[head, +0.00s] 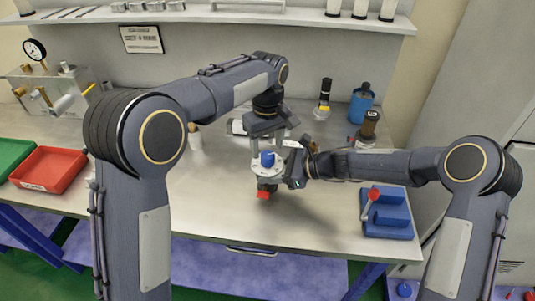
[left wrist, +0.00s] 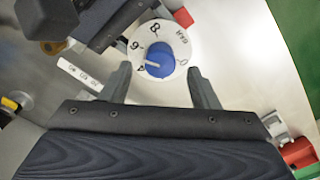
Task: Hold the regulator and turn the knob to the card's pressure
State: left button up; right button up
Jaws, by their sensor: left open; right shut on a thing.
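The regulator has a round white dial (head: 268,173) with a blue knob (head: 267,159) on top, near the middle of the bench. In the left wrist view the dial (left wrist: 172,26) shows 4, 6, 8 and BAR. A pale mark on the blue knob (left wrist: 160,59) seems to point towards the 4. My left gripper (head: 267,147) is above it, open, its fingers either side of the knob; contact is unclear. My right gripper (head: 299,168) is shut on the regulator from the right side. A framed card (head: 142,39) hangs on the back wall; its print is too small to read.
Red (head: 49,169) and green (head: 12,154) trays stand at the left. A gauge rig (head: 45,85) is at the back left. A blue bottle (head: 361,103) stands at the back right, a blue block (head: 388,216) at the front right. The front middle of the bench is clear.

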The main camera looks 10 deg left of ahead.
aim_at(267, 154)
pick_arm(q)
jog(key=shift+f, duration=1.95)
pick_arm(e)
jog(key=shift+f, duration=0.3)
pick_arm(q)
jog(key=c, duration=1)
